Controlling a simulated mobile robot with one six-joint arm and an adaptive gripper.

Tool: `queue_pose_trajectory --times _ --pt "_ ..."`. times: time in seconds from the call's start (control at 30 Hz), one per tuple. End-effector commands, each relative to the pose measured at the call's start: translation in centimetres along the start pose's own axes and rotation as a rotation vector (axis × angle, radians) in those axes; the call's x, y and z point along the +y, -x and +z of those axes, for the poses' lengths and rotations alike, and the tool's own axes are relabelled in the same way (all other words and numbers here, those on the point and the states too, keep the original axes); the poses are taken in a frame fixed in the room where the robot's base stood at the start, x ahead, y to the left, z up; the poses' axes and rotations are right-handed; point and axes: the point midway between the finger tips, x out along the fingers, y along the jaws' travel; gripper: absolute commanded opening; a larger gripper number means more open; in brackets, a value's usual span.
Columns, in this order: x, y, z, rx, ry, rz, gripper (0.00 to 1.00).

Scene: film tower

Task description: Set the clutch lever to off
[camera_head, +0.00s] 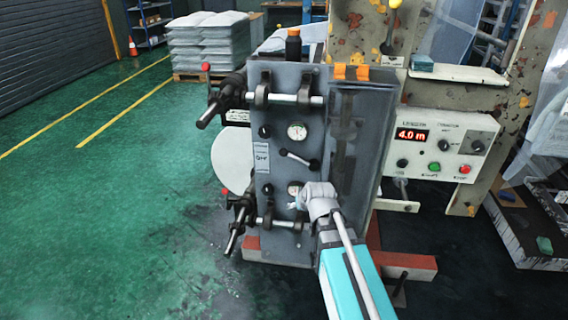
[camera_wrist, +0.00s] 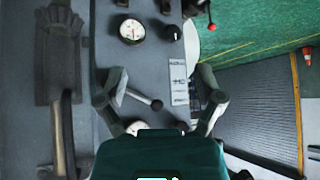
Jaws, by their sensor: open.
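The clutch lever (camera_head: 298,158), a short silver bar with a black piece at each end, is on the grey machine panel (camera_head: 328,112). It slopes down to the right in the head view. A white label (camera_head: 262,157) is left of it, its text too small to read surely. My gripper (camera_head: 300,199) is in front of the panel, below the lever in the head view. In the wrist view my gripper (camera_wrist: 163,88) is open and empty, with the lever (camera_wrist: 138,97) showing between the fingers, near the left one. Contact cannot be told.
Gauges (camera_head: 297,131) and black knobs (camera_head: 265,131) surround the lever. Rollers with black handles (camera_head: 218,100) stick out at the panel's left. A control box (camera_head: 437,143) reading 4.0 m is at the right. Green floor (camera_head: 120,210) at the left is clear.

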Motion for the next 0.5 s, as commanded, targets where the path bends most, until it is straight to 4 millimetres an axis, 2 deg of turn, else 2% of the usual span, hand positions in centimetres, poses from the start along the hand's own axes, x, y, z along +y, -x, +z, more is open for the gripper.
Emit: queue_pose_trajectory --times 0.03,0.1,0.5 --pt "-0.2 -1.8 -0.1 0.052 0.010 -0.003 0.86" --pt "-0.5 -2.9 -1.0 0.124 0.025 -0.003 0.86" --pt "-1.6 -7.6 -5.7 0.536 0.080 0.036 0.86"
